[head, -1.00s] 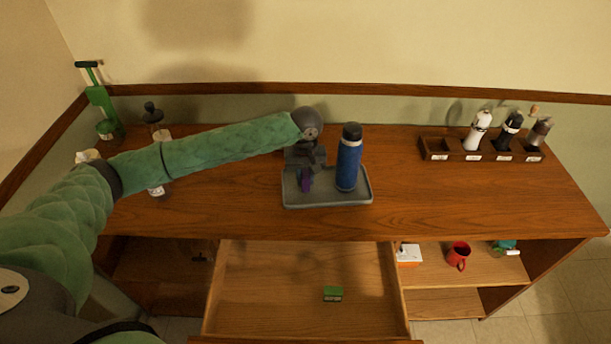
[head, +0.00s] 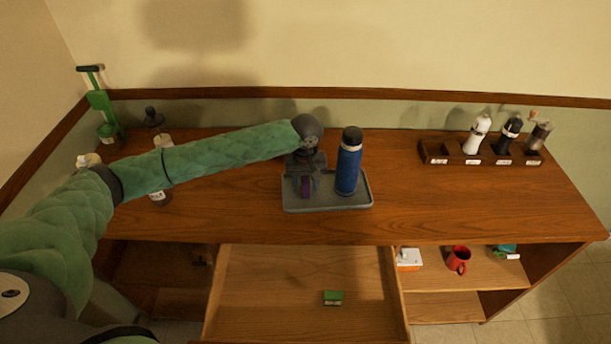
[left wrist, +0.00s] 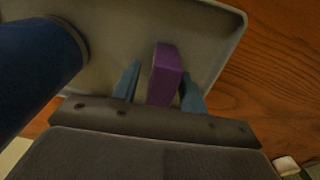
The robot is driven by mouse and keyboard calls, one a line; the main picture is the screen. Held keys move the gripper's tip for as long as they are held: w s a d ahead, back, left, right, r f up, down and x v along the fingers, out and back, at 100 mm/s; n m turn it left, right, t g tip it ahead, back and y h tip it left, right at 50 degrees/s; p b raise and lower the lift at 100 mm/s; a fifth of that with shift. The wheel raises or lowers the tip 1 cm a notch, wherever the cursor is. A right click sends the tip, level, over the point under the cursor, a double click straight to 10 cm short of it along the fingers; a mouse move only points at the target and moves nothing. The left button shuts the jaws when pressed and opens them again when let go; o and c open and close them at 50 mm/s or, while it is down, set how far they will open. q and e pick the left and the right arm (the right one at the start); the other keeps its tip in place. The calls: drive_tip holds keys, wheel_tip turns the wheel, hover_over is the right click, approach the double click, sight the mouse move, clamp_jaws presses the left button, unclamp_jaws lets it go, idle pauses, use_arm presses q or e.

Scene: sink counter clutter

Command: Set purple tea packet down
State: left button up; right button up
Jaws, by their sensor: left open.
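The purple tea packet (left wrist: 165,75) stands on the grey tray (left wrist: 112,38), between the fingers of my left gripper (left wrist: 160,88). The fingers are open, with a gap on the left side of the packet; the right finger is close to it. In the head view the packet (head: 306,187) shows below my left gripper (head: 304,182), on the left part of the tray (head: 328,204). A blue bottle (head: 349,162) stands upright on the tray, just right of the gripper. My right gripper is not in view.
A rack (head: 450,154) with several grinders stands at the back right. An open drawer (head: 265,290) below holds a green packet (head: 333,297). A red mug (head: 458,260) is on the shelf. The counter right of the tray is clear.

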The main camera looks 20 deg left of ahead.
sight(306, 177)
use_arm(q)
drive_tip(key=shift+r, duration=0.25)
wheel_tip(306, 177, up, 12)
drive_tip(key=b, duration=0.3)
drive_tip(key=shift+f+b, duration=0.15)
drive_tip(key=shift+b, duration=0.15)
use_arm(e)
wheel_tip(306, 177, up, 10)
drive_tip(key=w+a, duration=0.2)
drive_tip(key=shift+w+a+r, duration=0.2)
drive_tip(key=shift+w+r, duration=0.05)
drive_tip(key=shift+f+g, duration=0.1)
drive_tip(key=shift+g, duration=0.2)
